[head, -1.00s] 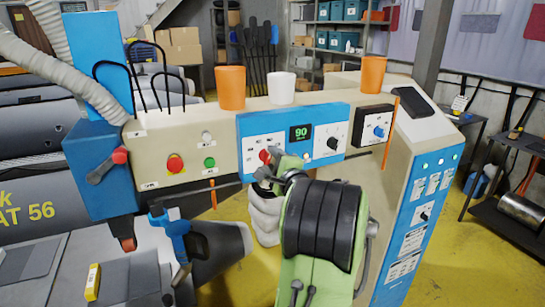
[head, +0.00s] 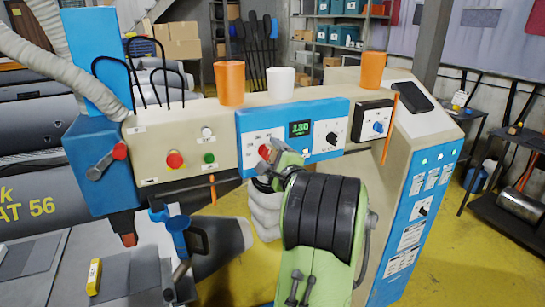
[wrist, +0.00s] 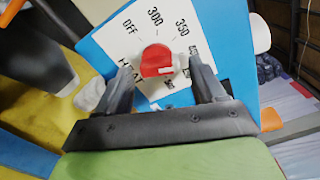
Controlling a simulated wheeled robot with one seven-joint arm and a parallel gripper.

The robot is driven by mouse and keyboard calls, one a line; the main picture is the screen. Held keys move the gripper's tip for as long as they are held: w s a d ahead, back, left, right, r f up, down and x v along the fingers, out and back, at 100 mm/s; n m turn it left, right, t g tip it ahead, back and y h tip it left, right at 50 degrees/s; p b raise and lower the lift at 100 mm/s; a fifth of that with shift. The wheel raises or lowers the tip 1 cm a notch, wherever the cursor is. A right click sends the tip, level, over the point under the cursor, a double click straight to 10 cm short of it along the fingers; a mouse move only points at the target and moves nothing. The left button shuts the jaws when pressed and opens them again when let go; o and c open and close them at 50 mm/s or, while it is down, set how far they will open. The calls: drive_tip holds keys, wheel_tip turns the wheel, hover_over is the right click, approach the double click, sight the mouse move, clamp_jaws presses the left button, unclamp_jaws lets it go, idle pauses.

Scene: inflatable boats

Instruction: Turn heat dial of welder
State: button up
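The red heat dial (wrist: 156,61) sits on a white plate (wrist: 128,34) marked OFF, 300, 350 and higher values in the wrist view. My gripper (wrist: 161,68) is open, with one finger on each side of the dial and visible gaps between. In the head view the red dial (head: 264,151) shows on the blue control panel (head: 243,143) of the welder (head: 150,135), partly hidden by my arm. A green-digit display (head: 299,129) sits right of it; its number is blurred, perhaps 130 or 180.
An orange cup (head: 230,83), a white cup (head: 281,80) and another orange cup (head: 373,71) stand on top of the console. A red button (head: 175,160) and a green button (head: 210,158) are left of the panel. A black-knob dial (head: 332,139) is to the right.

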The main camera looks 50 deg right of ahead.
drive_tip(key=b+v, duration=0.4)
drive_tip(key=v, duration=1.1)
drive_tip(key=shift+s+a, duration=0.2)
drive_tip(key=shift+s, duration=0.1)
